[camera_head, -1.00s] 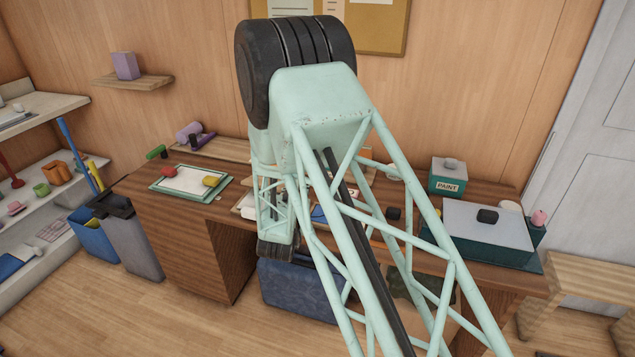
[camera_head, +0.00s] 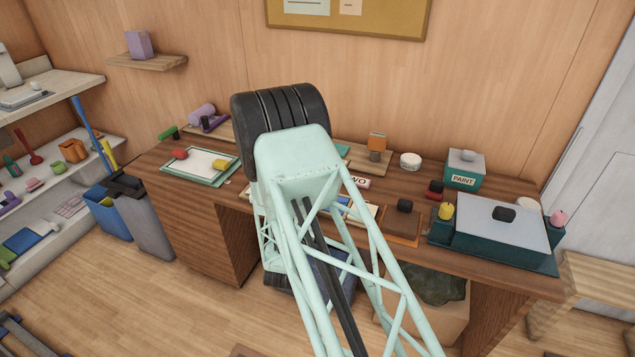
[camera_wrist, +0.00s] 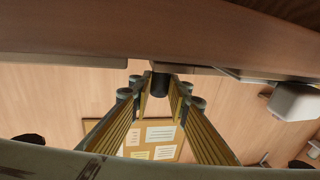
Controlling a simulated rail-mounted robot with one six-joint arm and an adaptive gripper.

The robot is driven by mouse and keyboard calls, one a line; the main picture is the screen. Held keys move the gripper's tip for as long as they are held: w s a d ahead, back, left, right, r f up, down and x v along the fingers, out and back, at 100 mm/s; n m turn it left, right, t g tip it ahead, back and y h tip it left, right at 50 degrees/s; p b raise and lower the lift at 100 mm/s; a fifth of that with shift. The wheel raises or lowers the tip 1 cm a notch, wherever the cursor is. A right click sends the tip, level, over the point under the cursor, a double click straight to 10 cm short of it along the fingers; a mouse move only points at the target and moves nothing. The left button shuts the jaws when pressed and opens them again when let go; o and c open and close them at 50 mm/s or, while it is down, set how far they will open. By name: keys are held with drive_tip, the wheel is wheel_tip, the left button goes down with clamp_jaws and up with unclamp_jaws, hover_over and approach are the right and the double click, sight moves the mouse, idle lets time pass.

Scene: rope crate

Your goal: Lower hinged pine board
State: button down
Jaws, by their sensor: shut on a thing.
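In the wrist view my gripper (camera_wrist: 160,91) is shut on a dark, short cylindrical knob (camera_wrist: 160,80), held between the fingertips. The knob is next to the edge of a pale tan strip (camera_wrist: 95,59), which may be the pine board; too little of it shows to tell its tilt or its hinge. In the head view my arm hides the gripper and whatever it holds. A light wooden board (camera_head: 365,160) shows partly behind my arm at the back of the desk; I cannot tell whether it is the hinged one.
The brown desk (camera_head: 345,232) carries a teal paint box (camera_head: 463,170), a grey-lidded box (camera_head: 495,228) and a clipboard (camera_head: 200,166). Bins (camera_head: 145,225) stand at its left. A cork board (camera_head: 385,18) hangs on the wall.

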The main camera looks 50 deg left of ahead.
drive_tip(key=c, duration=2.5)
unclamp_jaws()
drive_tip(key=shift+o, duration=0.2)
drive_tip(key=shift+v, duration=5.95)
